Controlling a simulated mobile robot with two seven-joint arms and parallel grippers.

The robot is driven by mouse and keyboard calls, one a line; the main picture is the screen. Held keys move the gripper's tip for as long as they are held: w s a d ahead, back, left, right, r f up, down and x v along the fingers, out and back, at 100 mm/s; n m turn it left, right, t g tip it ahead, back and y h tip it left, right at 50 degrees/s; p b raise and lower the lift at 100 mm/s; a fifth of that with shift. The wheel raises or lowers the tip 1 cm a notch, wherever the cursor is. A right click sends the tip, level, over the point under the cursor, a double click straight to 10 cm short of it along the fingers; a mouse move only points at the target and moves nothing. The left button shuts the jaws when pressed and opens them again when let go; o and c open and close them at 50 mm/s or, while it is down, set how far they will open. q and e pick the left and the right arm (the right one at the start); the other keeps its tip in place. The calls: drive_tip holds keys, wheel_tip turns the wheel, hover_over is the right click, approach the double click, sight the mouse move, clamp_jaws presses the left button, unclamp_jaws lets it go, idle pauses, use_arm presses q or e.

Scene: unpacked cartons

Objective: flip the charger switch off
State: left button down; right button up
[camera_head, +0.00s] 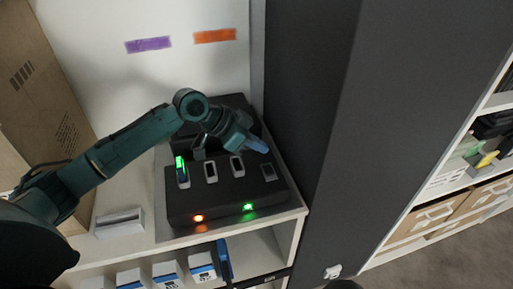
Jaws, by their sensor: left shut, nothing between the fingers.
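The black charger (228,196) stands on a white shelf, with several light-rimmed bays on its sloped top. One bay at the left holds a device with a lit green top (181,168). On its front face an orange light (198,218) and a green light (248,207) glow. I cannot make out which part is the switch. My left gripper (260,147) is shut and empty, with bluish fingertips above the back right part of the charger, near the rightmost bay (268,171). Whether it touches the charger is unclear. My right gripper is not in view.
A dark upright panel (305,100) stands close to the right of the charger. Cardboard cartons (45,85) stand at the left. A light-coloured box (119,223) sits on the shelf left of the charger. Small white-and-blue boxes (167,272) stand on the shelf below.

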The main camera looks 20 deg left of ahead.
use_arm(q)
drive_tip(key=b+v, duration=0.1)
drive_tip(key=v, duration=0.7)
drive_tip(key=shift+a, duration=0.45)
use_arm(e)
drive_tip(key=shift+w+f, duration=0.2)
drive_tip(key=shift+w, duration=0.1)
use_arm(q)
drive_tip(key=shift+a+r, duration=0.1)
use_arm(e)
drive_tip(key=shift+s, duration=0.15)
